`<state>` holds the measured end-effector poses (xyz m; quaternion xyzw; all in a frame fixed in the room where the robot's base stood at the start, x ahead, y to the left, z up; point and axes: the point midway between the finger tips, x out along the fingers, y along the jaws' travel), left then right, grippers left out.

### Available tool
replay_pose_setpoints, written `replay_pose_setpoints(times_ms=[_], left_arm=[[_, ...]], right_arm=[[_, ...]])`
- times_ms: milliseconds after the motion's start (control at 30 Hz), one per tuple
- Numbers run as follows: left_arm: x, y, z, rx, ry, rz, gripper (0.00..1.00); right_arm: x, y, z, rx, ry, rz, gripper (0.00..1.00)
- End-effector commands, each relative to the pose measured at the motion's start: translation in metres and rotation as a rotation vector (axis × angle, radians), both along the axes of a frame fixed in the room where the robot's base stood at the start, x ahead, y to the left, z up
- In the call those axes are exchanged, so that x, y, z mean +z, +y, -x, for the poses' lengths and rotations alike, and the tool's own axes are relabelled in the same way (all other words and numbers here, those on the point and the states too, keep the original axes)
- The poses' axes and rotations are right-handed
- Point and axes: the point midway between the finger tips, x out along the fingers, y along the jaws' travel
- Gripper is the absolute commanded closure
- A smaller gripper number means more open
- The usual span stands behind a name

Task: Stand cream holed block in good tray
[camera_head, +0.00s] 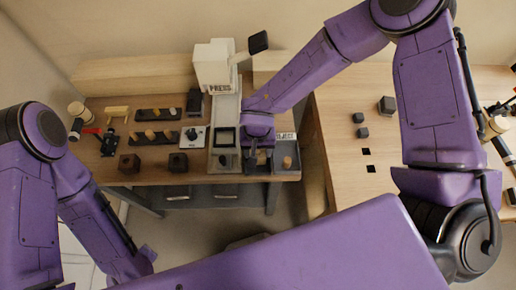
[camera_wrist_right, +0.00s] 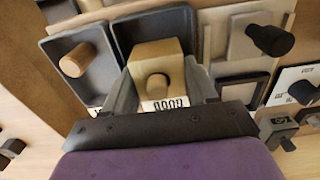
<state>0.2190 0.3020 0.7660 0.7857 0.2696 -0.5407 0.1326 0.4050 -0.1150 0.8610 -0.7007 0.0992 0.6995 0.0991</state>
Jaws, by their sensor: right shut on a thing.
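My right gripper (camera_wrist_right: 165,90) is shut on the cream block (camera_wrist_right: 152,52), with one finger on each side of it. The block is over or in the dark good tray (camera_wrist_right: 125,35), whose GOOD label shows just below the block. I cannot tell whether the block touches the tray floor. In the head view my right gripper (camera_head: 258,158) covers most of this tray and the block. My left arm shows at lower left, but its fingers are not visible.
The reject tray (camera_head: 280,170) is beside the good tray and holds a wooden peg (camera_head: 287,162). The white press (camera_head: 213,70) stands behind to the left.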

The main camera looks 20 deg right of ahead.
Motion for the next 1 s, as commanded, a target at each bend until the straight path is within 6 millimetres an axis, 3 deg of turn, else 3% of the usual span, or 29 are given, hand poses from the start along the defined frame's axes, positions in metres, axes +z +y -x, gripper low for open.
replay_pose_setpoints(times_ms=[1000], left_arm=[[0.006, 0.000, 0.000, 0.000, 0.000, 0.000, 1.00]], right_arm=[[-0.011, 0.000, 0.000, -0.001, 0.000, 0.000, 0.78]])
